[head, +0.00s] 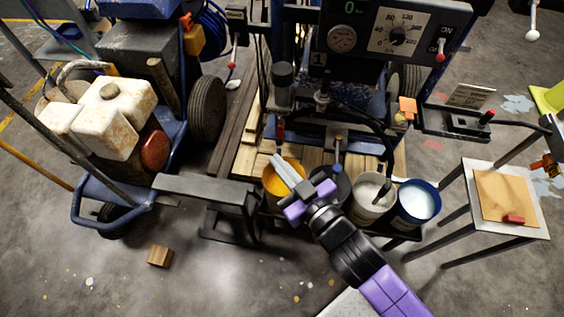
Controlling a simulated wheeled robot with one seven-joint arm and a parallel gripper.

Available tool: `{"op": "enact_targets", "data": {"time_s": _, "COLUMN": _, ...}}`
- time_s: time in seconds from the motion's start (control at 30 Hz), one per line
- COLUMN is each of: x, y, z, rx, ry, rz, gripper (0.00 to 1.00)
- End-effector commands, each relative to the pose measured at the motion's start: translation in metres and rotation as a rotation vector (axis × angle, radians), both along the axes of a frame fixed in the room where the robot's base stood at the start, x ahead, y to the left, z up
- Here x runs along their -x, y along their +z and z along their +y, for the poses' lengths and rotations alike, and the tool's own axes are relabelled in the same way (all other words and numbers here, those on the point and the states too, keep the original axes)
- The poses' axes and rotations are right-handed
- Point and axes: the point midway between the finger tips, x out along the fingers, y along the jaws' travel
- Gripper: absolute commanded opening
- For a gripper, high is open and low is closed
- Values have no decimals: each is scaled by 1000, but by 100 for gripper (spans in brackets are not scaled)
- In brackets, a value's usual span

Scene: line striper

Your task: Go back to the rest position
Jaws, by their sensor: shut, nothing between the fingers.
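My gripper (286,172) is shut and empty at the end of my purple and black arm. Its fingers are near the orange paint bucket (270,191) and cover part of it; I cannot tell whether they are above the paint or touching it. A dark bucket (338,184) beside it is partly hidden by my gripper. A bucket of whitish paint (369,190) with a stick in it and a blue bucket of white paint (418,202) stand to the right.
The striper's control panel (392,35) rises behind the buckets. A dark metal stand (228,208) is to the left. A small table (508,198) with a red block (513,219) stands right. A wooden block (160,256) lies on the open floor at lower left.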

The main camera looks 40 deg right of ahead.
Motion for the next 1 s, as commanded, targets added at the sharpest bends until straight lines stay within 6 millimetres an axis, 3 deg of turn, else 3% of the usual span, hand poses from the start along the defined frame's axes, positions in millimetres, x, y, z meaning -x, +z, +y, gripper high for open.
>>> {"op": "enact_targets", "data": {"time_s": 0.4, "x": 0, "y": 0, "z": 0, "rx": 8, "ry": 1, "rz": -1, "gripper": 0}}
{"op": "enact_targets", "data": {"time_s": 0.53, "x": -2, "y": 19, "z": 6, "rx": 17, "ry": 29, "rz": -58, "gripper": 0}}
{"op": "enact_targets", "data": {"time_s": 0.77, "x": 53, "y": 37, "z": 16, "rx": -22, "ry": 76, "rz": -99, "gripper": 0}}
{"op": "enact_targets", "data": {"time_s": 1.0, "x": 133, "y": 46, "z": 16, "rx": -81, "ry": 81, "rz": -61, "gripper": 0}}
